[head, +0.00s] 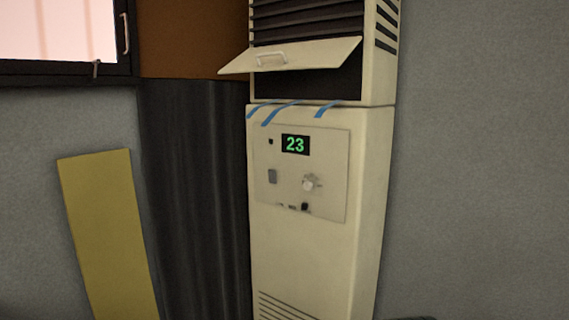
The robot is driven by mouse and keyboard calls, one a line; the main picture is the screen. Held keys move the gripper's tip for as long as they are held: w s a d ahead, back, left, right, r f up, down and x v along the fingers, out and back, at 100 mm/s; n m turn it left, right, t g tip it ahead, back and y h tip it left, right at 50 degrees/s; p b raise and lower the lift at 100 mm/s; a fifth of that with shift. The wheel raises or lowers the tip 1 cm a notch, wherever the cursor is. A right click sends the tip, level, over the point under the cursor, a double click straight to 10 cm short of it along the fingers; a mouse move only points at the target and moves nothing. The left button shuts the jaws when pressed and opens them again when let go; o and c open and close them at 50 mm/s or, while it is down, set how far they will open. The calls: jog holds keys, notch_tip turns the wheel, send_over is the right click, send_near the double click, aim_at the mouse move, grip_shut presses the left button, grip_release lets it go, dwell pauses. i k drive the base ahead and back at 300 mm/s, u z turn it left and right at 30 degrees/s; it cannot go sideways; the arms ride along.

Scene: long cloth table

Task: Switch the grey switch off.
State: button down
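A grey switch (272,176) sits on the left side of the control panel (328,160) on a tall cream air conditioner (368,200). It is a small upright rectangle; it is too small here to tell its position. A lit green display (295,145) above it to the right reads 23. A pale round knob (310,183) is to the right of the switch. My gripper is not in view.
A hinged flap (310,56) sticks out from the unit above the panel. Blue strips (283,112) hang below it. A yellow board (108,230) leans at the left beside dark panelling (195,190). The grey wall at the right is bare.

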aim_at(272, 176)
jog(key=u, duration=0.15)
jog(key=i, duration=1.8)
jog(key=u, duration=0.45)
